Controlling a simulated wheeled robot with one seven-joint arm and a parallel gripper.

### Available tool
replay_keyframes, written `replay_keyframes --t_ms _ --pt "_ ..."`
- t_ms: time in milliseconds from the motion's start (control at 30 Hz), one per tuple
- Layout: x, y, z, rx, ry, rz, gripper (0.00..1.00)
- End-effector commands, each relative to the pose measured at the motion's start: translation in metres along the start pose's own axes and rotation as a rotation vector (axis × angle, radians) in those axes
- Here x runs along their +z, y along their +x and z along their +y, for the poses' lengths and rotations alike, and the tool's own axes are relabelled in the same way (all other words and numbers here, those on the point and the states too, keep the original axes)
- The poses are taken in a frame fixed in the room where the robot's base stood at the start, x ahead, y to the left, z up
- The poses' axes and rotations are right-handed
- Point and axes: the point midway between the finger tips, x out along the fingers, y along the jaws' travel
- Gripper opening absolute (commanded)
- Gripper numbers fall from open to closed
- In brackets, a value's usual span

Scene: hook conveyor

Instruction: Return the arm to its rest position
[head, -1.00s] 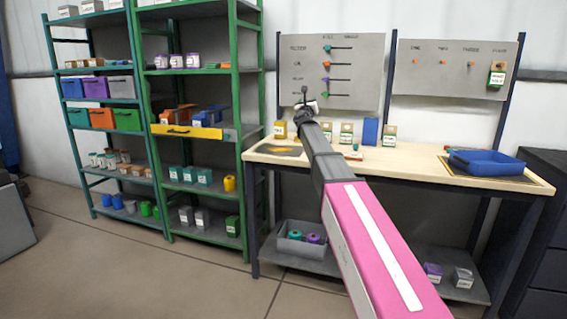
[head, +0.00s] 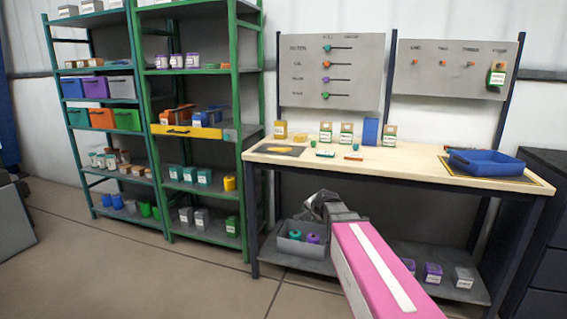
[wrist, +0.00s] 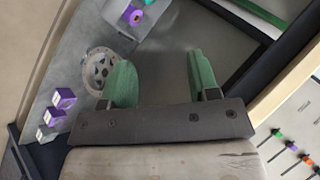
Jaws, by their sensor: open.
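My gripper shows in the wrist view (wrist: 162,80) with its two green fingers wide apart and nothing between them. In the head view my arm is folded low in front of the workbench (head: 410,172), its dark end below the tabletop's front edge, near the grey bin on the lower shelf. The fingertips cannot be made out clearly in the head view. The pink arm link crosses the lower right of that view.
The grey bin (head: 296,244) holds teal and purple items. Several small boxes and a blue tray (head: 486,163) stand on the bench. Green shelving (head: 246,130) stands left. Open floor (head: 130,265) lies at front left.

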Motion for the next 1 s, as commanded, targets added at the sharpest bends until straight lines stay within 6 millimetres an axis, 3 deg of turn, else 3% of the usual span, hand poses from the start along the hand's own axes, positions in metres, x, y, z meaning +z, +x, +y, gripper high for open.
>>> replay_keyframes --t_ms 33,200,300,400,600,1000 --pt "0.021 -0.009 0.033 0.074 -0.086 -0.047 0.55" --pt "0.072 -0.033 0.127 0.301 -0.378 -0.238 0.55" --pt "0.098 -0.054 0.173 0.409 -0.522 -0.363 0.55" --pt "0.116 -0.072 0.207 0.486 -0.629 -0.471 0.55" --pt "0.131 -0.092 0.238 0.555 -0.727 -0.587 0.55" --pt "0.131 -0.093 0.239 0.557 -0.730 -0.591 0.55"
